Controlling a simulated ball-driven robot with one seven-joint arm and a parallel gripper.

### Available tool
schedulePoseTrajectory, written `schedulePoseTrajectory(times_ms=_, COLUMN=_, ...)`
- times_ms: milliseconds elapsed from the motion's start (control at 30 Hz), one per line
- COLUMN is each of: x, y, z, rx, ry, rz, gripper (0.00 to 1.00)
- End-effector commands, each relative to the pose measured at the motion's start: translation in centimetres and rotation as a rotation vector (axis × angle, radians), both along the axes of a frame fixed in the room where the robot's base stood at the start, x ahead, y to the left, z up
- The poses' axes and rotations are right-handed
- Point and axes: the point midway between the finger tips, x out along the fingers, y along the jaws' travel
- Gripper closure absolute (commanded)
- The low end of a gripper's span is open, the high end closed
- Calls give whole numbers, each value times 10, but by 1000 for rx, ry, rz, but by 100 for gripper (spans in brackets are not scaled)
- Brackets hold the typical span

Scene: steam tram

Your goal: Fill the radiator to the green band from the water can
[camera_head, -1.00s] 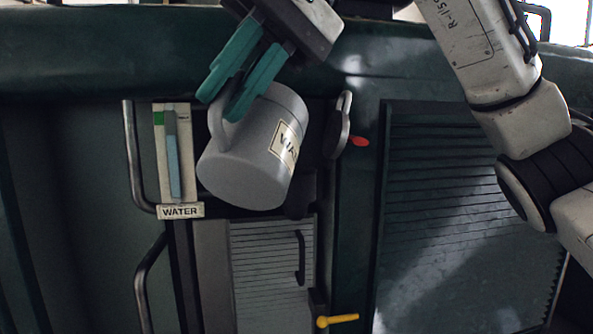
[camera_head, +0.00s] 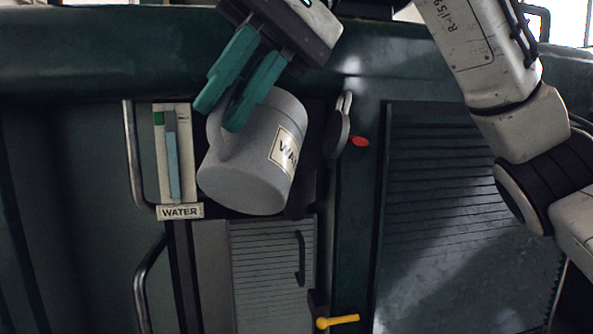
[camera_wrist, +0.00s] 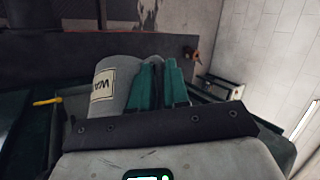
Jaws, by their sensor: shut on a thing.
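The grey water can (camera_head: 247,170) hangs tilted from my gripper (camera_head: 235,108) in the head view, its "WATER" label partly turned away. My teal fingers are shut on its handle. The can also shows in the wrist view (camera_wrist: 112,85), beside my gripper (camera_wrist: 160,68). A level gauge (camera_head: 172,160) over a "WATER" plate stands just left of the can. Its pale blue column reaches up beside the green band (camera_head: 159,118) near the top; whether it is level with the band is hard to tell. The can hides whatever is behind it, and no water stream is visible.
A yellow lever (camera_head: 337,321) is below. Handrails (camera_head: 135,155) run left of the gauge. A large slatted panel (camera_head: 455,220) fills the right.

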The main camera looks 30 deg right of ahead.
Motion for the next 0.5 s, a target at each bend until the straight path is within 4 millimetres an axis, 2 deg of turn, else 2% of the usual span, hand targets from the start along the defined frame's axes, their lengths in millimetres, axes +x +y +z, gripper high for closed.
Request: schedulePoseTrajectory(times_ms=500, x=4, y=-4, z=14, rx=55, ry=48, rz=0, gripper=100)
